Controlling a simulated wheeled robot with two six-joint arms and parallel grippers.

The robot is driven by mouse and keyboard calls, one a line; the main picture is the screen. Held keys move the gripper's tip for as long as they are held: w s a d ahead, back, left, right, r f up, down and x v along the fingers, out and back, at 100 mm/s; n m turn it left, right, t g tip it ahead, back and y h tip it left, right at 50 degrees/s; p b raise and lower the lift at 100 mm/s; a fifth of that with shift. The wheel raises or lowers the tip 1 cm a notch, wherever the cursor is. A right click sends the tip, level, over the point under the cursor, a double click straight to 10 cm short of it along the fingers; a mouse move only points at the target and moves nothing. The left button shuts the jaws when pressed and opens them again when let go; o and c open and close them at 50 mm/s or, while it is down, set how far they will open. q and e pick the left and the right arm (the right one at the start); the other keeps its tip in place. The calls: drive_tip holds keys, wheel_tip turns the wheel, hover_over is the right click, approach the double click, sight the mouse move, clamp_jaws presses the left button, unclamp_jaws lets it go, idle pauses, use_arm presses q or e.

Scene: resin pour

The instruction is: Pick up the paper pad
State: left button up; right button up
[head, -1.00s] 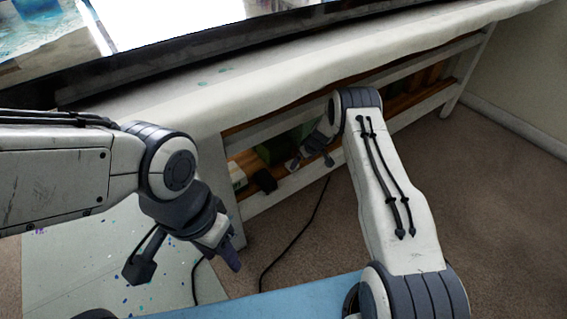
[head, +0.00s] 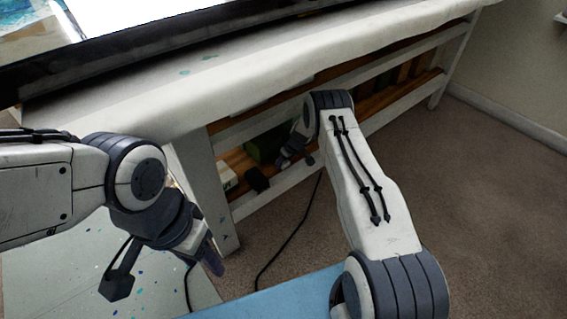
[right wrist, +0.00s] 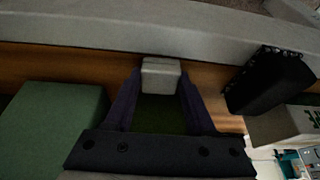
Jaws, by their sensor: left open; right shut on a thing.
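In the right wrist view, a small pale grey-white block (right wrist: 161,76) sits between the fingertips of my right gripper (right wrist: 158,90), which is shut on it. It may be the paper pad; I see only its end and cannot tell for sure. In the head view my right gripper (head: 294,158) reaches in at the wooden shelf under the table, small and partly hidden by its own arm. My left gripper (head: 210,262) is open and holds nothing visible, in front of the table leg at the left.
On the shelf (head: 235,160) are a green box (right wrist: 50,130), a black item (right wrist: 268,82) and a white box (head: 228,178). A pale rail (right wrist: 120,30) runs close by. The cloth-covered table top (head: 225,88) hangs above. A black cable (head: 290,238) lies on the carpet.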

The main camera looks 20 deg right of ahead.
drive_tip(key=shift+d, duration=0.1)
drive_tip(key=shift+r+p, duration=0.3)
drive_tip(key=shift+r, duration=0.7)
drive_tip(key=s, duration=0.2)
drive_tip(key=s+d, duration=0.2)
drive_tip(key=s, duration=0.1)
drive_tip(key=shift+s+d+f, duration=0.15)
drive_tip(key=shift+s+f, duration=0.15)
drive_tip(key=s+d+b, duration=0.4)
drive_tip(key=s+b, duration=0.1)
drive_tip(key=s, duration=0.6)
drive_tip(key=shift+d, duration=0.25)
drive_tip(key=shift+s, duration=0.1)
